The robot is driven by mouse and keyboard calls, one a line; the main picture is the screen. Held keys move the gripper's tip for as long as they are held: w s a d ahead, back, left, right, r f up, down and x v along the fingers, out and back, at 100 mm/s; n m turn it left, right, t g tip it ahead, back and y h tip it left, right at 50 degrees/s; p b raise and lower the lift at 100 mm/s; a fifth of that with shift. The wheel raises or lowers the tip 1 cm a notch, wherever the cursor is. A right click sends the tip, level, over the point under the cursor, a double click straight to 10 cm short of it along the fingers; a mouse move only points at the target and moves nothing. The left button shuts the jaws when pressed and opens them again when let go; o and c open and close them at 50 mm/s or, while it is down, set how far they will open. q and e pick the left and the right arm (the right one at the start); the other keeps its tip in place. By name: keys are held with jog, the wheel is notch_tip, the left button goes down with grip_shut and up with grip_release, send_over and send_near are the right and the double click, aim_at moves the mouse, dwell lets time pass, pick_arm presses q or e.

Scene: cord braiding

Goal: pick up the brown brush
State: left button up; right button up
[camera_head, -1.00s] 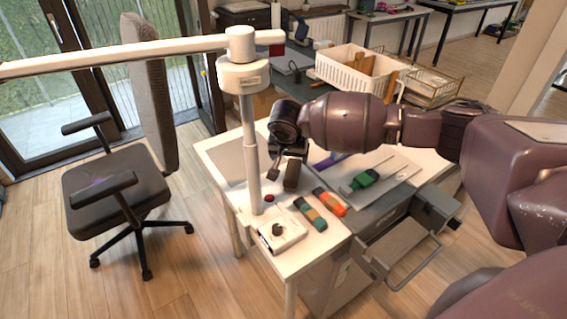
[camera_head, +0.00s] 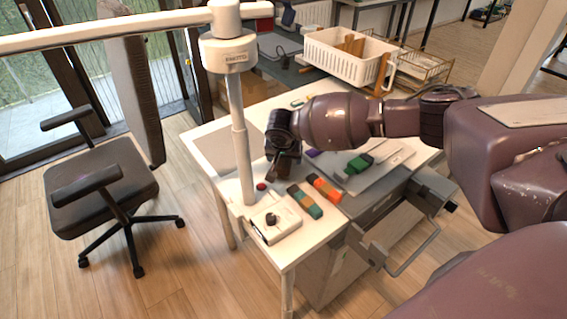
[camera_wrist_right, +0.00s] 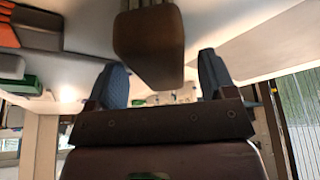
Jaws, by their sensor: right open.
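The brown brush (camera_wrist_right: 150,45) shows in the right wrist view as a dark brown block with rounded edges, between and above the two blue-grey fingertips. My right gripper (camera_wrist_right: 160,82) is open, with a finger on each side of the brush; I see a gap at the right finger and cannot tell contact at the left. In the head view my right gripper (camera_head: 283,166) is low over the white table (camera_head: 212,147), behind the coloured blocks. There the dark gripper and the brush overlap and are hard to tell apart. My left gripper is out of view.
A white lamp post (camera_head: 240,140) stands just left of my right gripper. Near it are an orange-and-dark block (camera_head: 325,188), a teal-and-orange block (camera_head: 305,201), a white knobbed box (camera_head: 273,222) and a red button (camera_head: 262,186). A green item (camera_head: 357,164) lies on a grey tray.

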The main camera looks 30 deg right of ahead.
jog(key=shift+w+f, duration=0.2)
jog(key=shift+f, duration=0.3)
jog(key=shift+f, duration=0.2)
dwell(0.5)
jog(key=shift+d, duration=0.1)
jog(key=c, duration=1.1)
